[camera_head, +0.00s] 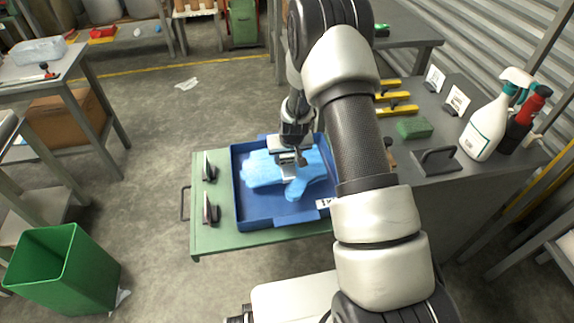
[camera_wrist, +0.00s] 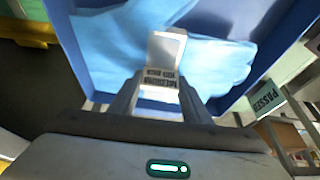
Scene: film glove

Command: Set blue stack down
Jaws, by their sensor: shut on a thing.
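The blue stack (camera_head: 262,170) looks like flat, pale-blue film gloves with finger-like ends, within the walls of a darker blue tray (camera_head: 240,205). The stack fills the upper middle of the wrist view (camera_wrist: 105,45). A white clip or tab with a printed label (camera_wrist: 165,50) stands at the stack's middle. My gripper (camera_head: 294,160) points down over the tray and is shut on this white piece; its fingers (camera_wrist: 160,97) flank it in the wrist view. I cannot tell whether the stack's underside touches the tray floor.
The tray sits on a green pull-out board (camera_head: 213,238) with two dark-handled pieces (camera_head: 209,207) at its left. A grey bench (camera_head: 440,185) at the right holds a spray bottle (camera_head: 490,125), a green sponge (camera_head: 414,128) and yellow bars (camera_head: 397,109). A green bin (camera_head: 62,268) stands lower left.

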